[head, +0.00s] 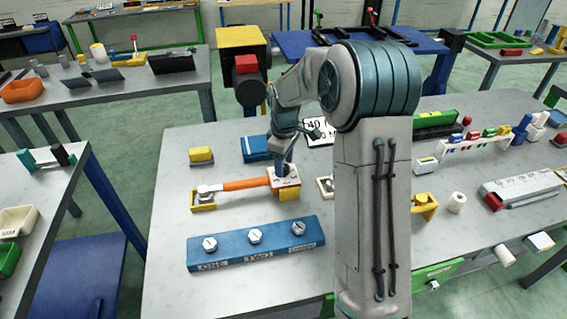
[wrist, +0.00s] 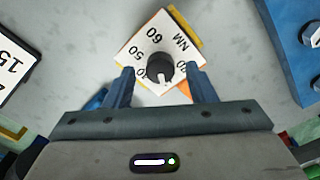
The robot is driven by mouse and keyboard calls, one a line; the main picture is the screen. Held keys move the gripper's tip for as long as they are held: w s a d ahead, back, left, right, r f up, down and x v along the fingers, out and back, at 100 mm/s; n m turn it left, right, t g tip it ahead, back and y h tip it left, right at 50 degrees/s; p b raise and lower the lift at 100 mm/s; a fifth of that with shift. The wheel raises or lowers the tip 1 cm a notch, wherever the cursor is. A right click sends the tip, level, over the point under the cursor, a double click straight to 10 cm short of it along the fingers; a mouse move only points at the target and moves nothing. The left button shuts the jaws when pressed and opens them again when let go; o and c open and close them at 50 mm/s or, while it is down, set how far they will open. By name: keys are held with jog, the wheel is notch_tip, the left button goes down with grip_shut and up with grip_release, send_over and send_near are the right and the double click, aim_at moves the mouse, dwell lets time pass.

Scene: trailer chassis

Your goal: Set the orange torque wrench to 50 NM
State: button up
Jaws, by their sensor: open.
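A round black knob (wrist: 159,66) with a white pointer mark sits on the plate. The mark points down in the wrist view, away from the readable 50 and 60; lower numbers are partly hidden. My gripper (wrist: 160,84) is open, pointing down, with a finger on either side of the knob, apart from it. In the head view my gripper (head: 281,164) is above the plate.
A yellow block (head: 201,155) stands at back left. The bench's front left is clear.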

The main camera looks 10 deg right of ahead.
jog(key=shift+f, duration=0.55)
